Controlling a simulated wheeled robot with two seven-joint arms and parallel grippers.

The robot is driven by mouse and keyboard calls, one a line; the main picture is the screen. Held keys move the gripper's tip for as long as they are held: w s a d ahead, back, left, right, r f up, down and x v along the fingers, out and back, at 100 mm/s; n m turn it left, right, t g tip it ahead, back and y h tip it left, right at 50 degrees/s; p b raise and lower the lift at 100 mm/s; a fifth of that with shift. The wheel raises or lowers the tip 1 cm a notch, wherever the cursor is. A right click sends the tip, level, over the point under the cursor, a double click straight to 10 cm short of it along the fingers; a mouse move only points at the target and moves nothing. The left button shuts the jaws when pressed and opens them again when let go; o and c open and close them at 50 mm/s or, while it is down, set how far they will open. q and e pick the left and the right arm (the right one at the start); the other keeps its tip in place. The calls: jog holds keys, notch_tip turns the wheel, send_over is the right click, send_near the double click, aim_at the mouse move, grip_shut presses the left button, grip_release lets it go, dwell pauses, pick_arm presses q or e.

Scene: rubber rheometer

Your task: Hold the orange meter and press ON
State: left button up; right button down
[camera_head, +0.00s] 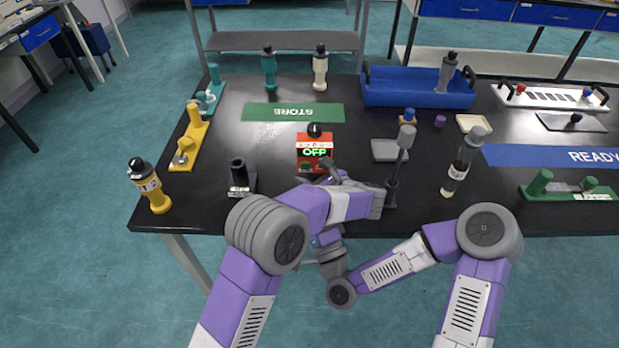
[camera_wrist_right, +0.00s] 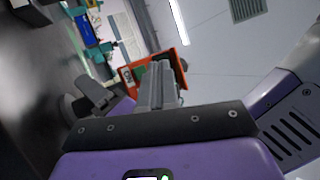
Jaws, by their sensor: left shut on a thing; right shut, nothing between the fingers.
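The orange meter (camera_head: 300,146) has a dark knob on top, and its face toward the head camera reads OFF in green. My left gripper (camera_head: 332,171) is shut on the meter at its lower right; the exact contact is hard to make out. The meter also shows in the right wrist view (camera_wrist_right: 181,73), with an ON label on its left part. My right gripper (camera_wrist_right: 162,70) is shut and empty, its fingers in front of the meter in that view. I cannot tell whether they touch it.
A black holder (camera_head: 238,180) and a yellow bottle (camera_head: 151,187) stand to the left. A grey upright stand (camera_head: 400,160) and a dark bottle (camera_head: 459,167) stand to the right. A blue tray (camera_head: 400,90) is at the back.

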dwell(0.5)
jog(key=shift+s+a, duration=0.25)
jog(key=shift+s, duration=0.7)
jog(key=shift+s+a, duration=0.2)
jog(key=shift+s, duration=0.7)
jog(key=shift+w, duration=0.1)
send_near(305, 166)
jog(key=w+a+r, duration=0.3)
jog(key=r, duration=0.1)
jog(key=shift+w+a, duration=0.2)
jog(key=shift+a, duration=0.15)
jog(key=shift+w, duration=0.15)
dwell(0.7)
jog(key=shift+w, duration=0.3)
